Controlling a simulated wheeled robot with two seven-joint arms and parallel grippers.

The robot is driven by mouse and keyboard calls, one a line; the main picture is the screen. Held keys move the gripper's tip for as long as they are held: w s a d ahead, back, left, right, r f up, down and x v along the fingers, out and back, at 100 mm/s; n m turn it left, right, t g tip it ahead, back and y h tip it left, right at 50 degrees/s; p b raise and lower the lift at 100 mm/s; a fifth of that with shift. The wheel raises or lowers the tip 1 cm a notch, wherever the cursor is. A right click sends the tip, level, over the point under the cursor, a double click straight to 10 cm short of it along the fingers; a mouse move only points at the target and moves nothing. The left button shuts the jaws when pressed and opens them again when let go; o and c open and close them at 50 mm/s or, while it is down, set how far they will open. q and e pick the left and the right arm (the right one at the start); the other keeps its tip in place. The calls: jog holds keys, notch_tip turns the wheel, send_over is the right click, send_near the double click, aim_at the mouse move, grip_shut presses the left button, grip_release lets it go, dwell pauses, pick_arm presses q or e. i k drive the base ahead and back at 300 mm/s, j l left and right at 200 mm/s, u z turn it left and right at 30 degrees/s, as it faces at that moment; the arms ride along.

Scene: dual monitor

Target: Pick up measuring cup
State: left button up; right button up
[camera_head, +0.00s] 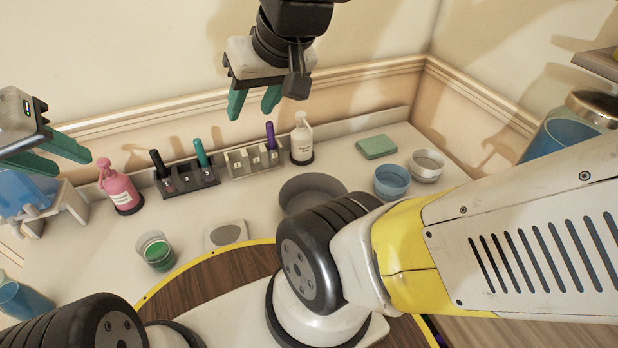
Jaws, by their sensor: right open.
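A small clear cup (156,254) with green contents stands on the white counter at lower left centre; it looks like a measuring cup, but I cannot be sure. My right gripper (253,103) hangs at top centre with its teal fingers apart and nothing between them. It is well above the counter, near the back wall, apart from the cup. My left gripper (74,164) is at the left edge, its teal fingers apart and empty, above and left of the pink bottle. A blue cup (22,300) stands at lower left, partly cut off.
A pink pump bottle (121,188), a rack (188,180) with pipettes, and a white bottle (301,140) line the back. A grey bowl (312,187), blue dish (392,180), white dish (427,165) and green block (376,146) stand right of centre. My arm hides the lower right.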

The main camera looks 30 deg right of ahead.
aim_at(153, 246)
jog(key=k+z, duration=0.1)
jog(key=z, duration=1.05)
jog(key=u, duration=1.75)
jog(key=j+z, duration=0.15)
jog(key=z, duration=0.85)
jog(key=k+j+z, duration=0.55)
jog(key=k+z, duration=0.3)
jog(key=k+j, duration=0.15)
jog(key=j, duration=0.25)
jog(key=k+j, duration=0.1)
jog(key=j, duration=0.25)
jog(key=z, duration=0.05)
